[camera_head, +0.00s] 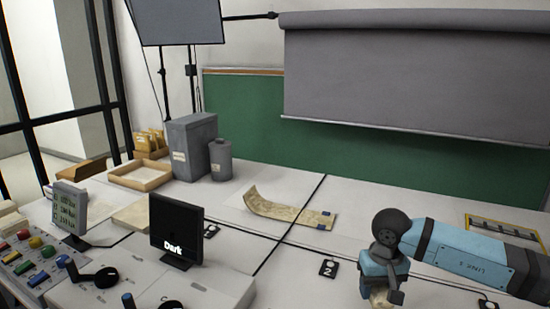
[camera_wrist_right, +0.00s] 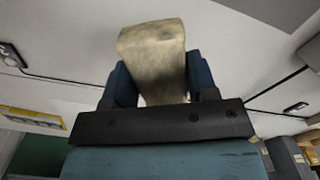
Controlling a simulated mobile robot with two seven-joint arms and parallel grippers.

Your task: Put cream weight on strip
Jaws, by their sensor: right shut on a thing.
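The strip (camera_head: 290,210) is a tan, curled piece lying on the white table, its left end bent upward and a small dark blue patch near its right end. My right gripper (camera_head: 380,289) is at the lower right of the head view, to the right of the strip and apart from it. It is shut on the cream weight (camera_wrist_right: 152,55), a worn cream block that sticks out between the two blue fingers in the right wrist view. In the head view only a bit of the weight (camera_head: 380,299) shows below the gripper. My left gripper is not in view.
A black screen reading "Dark" (camera_head: 176,230) stands left of the strip. A grey box (camera_head: 192,146), a grey canister (camera_head: 220,160) and a wooden tray (camera_head: 140,175) stand behind. A small tag marked 2 (camera_head: 328,268) lies between strip and gripper. A control panel (camera_head: 35,262) is at lower left.

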